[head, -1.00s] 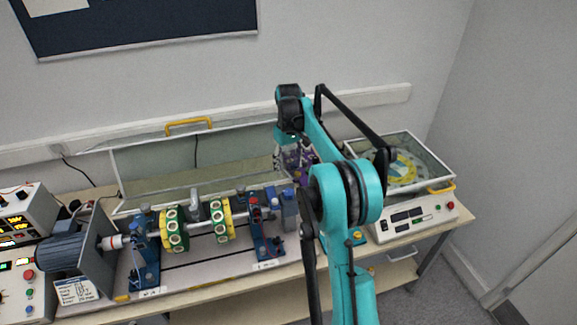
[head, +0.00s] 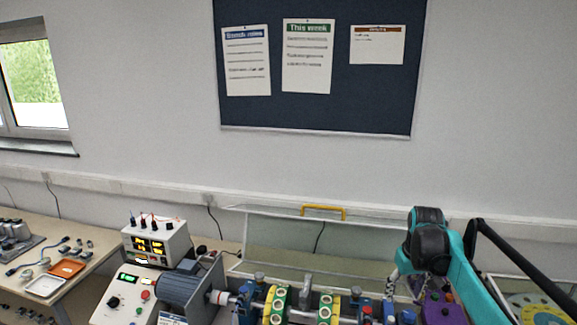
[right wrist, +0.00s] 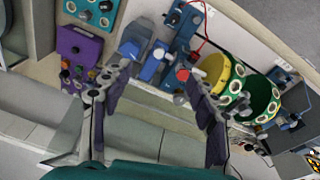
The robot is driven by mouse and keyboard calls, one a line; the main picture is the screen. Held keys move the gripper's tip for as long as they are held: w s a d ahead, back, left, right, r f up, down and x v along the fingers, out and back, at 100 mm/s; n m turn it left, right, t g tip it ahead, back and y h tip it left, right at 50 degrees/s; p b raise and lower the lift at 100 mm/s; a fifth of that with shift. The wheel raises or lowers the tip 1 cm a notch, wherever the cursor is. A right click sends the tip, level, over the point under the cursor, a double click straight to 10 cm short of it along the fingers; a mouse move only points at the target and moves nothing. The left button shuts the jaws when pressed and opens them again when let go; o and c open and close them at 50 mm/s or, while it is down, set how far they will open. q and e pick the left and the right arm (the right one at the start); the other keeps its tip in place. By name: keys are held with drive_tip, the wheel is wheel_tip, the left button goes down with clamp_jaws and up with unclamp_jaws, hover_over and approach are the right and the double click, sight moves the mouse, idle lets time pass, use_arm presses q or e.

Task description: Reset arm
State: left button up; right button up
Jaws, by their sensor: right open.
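My right arm, teal and black, comes in at the lower right of the head view. Its gripper (head: 398,284) hangs over the right end of the test rig and is partly hidden by the wrist. In the right wrist view the gripper's two dark fingers (right wrist: 155,100) stand wide apart, open with nothing between them. Beyond the fingers lie blue bearing stands (right wrist: 160,60) and yellow and green discs (right wrist: 262,95). My left gripper is not in view.
A blue-grey motor (head: 190,289), a display unit (head: 156,243) and discs (head: 277,304) line the bench. A clear cover with a yellow handle (head: 323,210) stands behind. A purple box (right wrist: 80,50) is near the gripper. A noticeboard (head: 350,110) hangs above.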

drive_tip(key=s+a+f+t+b, duration=0.2)
drive_tip(key=s+a+f, duration=0.3)
drive_tip(key=s, duration=0.3)
drive_tip(key=s+a+f+t+b, duration=0.1)
drive_tip(key=s+a+f+b, duration=0.3)
drive_tip(key=s, duration=0.4)
drive_tip(key=s+a+f+t+b, duration=0.2)
drive_tip(key=s+a+f, duration=0.3)
drive_tip(key=s, duration=0.3)
drive_tip(key=shift+a+f+t+b, duration=0.3)
drive_tip(key=shift+a+f+b, duration=0.05)
drive_tip(key=shift+f+b, duration=0.25)
